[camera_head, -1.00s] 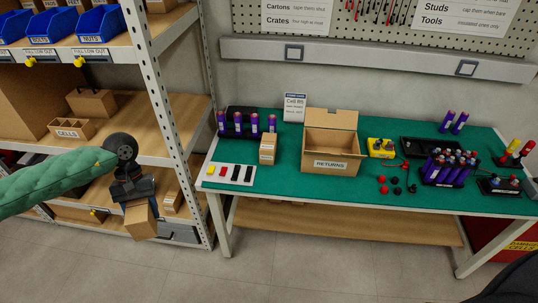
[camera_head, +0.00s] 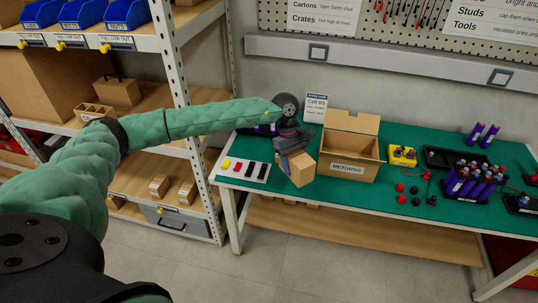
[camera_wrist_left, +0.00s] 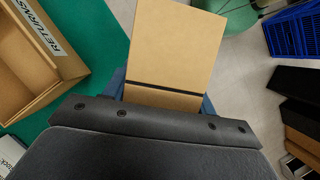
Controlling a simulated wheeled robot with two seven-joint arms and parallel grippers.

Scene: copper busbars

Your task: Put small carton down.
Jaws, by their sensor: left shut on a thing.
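The small carton (camera_head: 298,171) is a plain brown box, held tilted in my left gripper (camera_head: 288,155). In the head view it shows over the green bench top (camera_head: 262,195), just left of the RETURNS box (camera_head: 347,168). I cannot tell whether it touches the bench. In the left wrist view the carton (camera_wrist_left: 175,45) sticks out between the fingers, with green mat to its left and floor to its right. The gripper hides part of the carton and what stands behind it. My right gripper is not in view.
A white strip with coloured pieces (camera_head: 246,171) lies left of the carton. A yellow device (camera_head: 402,155), red and black caps and purple cells (camera_head: 470,185) stand right of the RETURNS box. A sign (camera_head: 315,107) stands behind. The shelf rack (camera_head: 180,110) is at left.

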